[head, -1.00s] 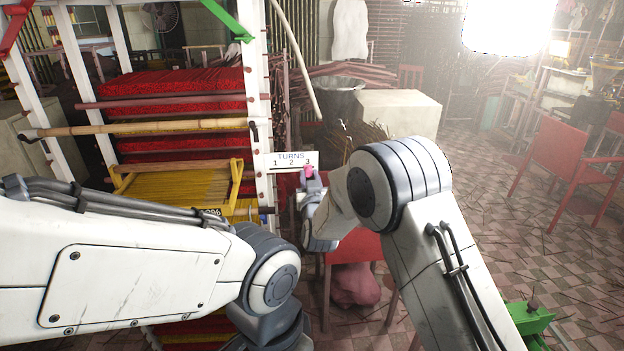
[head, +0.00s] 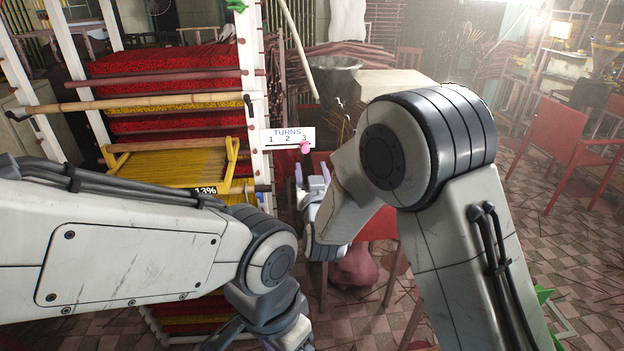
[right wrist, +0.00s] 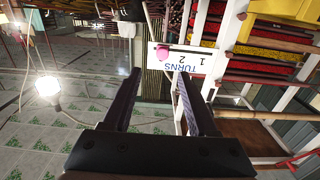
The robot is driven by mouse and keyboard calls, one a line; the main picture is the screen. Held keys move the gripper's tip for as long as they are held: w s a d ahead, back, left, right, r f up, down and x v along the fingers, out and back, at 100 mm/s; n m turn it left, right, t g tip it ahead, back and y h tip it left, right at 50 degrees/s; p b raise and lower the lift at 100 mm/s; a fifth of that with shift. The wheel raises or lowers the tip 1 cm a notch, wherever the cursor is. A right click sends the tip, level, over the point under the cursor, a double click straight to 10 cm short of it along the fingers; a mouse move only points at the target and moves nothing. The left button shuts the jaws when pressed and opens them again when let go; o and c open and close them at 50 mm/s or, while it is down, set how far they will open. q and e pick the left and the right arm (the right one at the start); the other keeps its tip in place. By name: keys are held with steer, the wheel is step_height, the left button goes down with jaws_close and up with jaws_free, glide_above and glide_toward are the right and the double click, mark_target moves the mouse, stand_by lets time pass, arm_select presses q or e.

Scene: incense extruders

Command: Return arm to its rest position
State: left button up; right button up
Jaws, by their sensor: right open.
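My right arm reaches in from the lower right. Its gripper (head: 313,183) is open and empty, just below the white TURNS card (head: 278,137). The pink knob (head: 305,147) sits at the card's 3, apart from the fingers. In the right wrist view both dark fingers (right wrist: 158,75) stand apart with nothing between them. The card (right wrist: 185,60) and pink knob (right wrist: 163,51) are beyond the tips, appearing upside down. My left arm comes in from the left, its gripper (head: 262,333) low at the bottom edge, partly cut off; its fingers do not show clearly.
A red chair (head: 375,225) is behind my right arm. A pale block (head: 405,82) stands behind. Another red chair (head: 570,150) is at right, with open tiled floor between.

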steer(key=shift+s+d, duration=0.15)
steer(key=shift+s, duration=0.75)
steer(key=s+f+n+g+y, duration=0.1)
steer(key=s+f+n+g, duration=0.15)
steer(key=s+g, duration=0.75)
steer(key=s+f+n+g, duration=0.2)
steer(key=s+f+g, duration=0.15)
steer(key=s, duration=1.15)
steer(key=s+d+g+h, duration=0.1)
steer(key=s+d+g, duration=0.1)
steer(key=s+d, duration=0.2)
steer(key=s+d+n+g+h, duration=0.1)
steer(key=s+d, duration=0.3)
steer(key=s, duration=0.4)
steer(key=shift+s+g+h, duration=0.35)
steer(key=shift+g+h, duration=0.05)
steer(key=shift+g, duration=0.25)
